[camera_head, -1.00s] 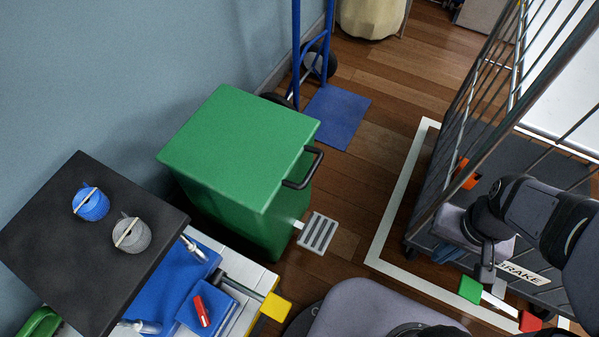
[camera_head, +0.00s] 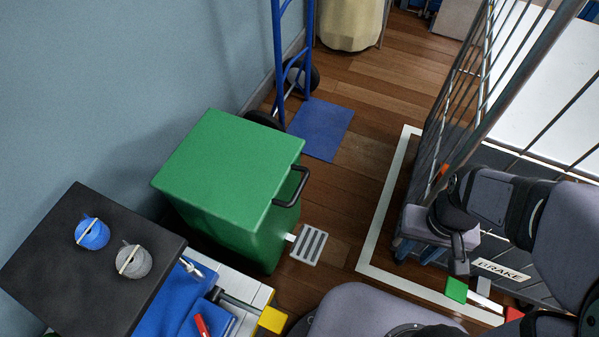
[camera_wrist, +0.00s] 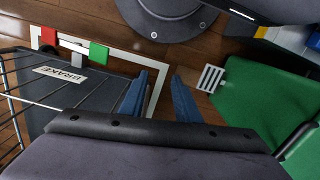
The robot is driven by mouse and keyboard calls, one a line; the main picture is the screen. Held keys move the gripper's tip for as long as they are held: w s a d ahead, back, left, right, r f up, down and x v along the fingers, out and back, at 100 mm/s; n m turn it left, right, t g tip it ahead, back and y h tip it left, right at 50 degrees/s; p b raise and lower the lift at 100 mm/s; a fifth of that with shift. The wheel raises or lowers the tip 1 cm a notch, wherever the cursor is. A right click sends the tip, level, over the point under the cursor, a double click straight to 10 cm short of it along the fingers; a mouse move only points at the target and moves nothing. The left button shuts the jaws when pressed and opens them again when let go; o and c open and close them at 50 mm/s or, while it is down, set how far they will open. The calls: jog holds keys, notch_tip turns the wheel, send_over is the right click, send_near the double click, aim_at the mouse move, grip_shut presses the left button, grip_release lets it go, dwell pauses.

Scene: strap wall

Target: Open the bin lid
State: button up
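The green bin (camera_head: 250,232) stands against the wall in the head view. Its flat green lid (camera_head: 228,160) looks shut, with a black bar handle (camera_head: 293,187) on the right side. A slotted pale pedal (camera_head: 309,245) sticks out low on the bin's right side. In the wrist view the pedal (camera_wrist: 211,78) and bin (camera_wrist: 258,104) are at the right. My gripper (camera_head: 418,252) is right of the bin and pedal, apart from both. In the wrist view the two blue fingers of my gripper (camera_wrist: 159,92) are spread, with nothing between them.
A wire cage trolley (camera_head: 440,150) with a BRAKE label and a green-and-red bar (camera_head: 481,297) stands at the right. A dark-topped cart (camera_head: 90,262) with blue and grey rolls is left front. A blue hand truck (camera_head: 320,130) stands behind the bin. Wood floor lies between bin and trolley.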

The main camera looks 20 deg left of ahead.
jog(key=s+a+r+n+g+h+p, duration=0.15)
jog(key=s+a+r+n+p, duration=0.25)
jog(key=a+r+p, duration=0.5)
jog(key=m+t+y+p, duration=0.2)
jog(key=m+y+p, duration=0.2)
jog(key=m+p, duration=0.25)
send_near(300, 189)
jog(key=shift+n, duration=0.35)
jog(key=shift+b+x, duration=0.8)
jog(key=shift+x, duration=3)
jog(key=shift+r, duration=0.1)
grip_shut()
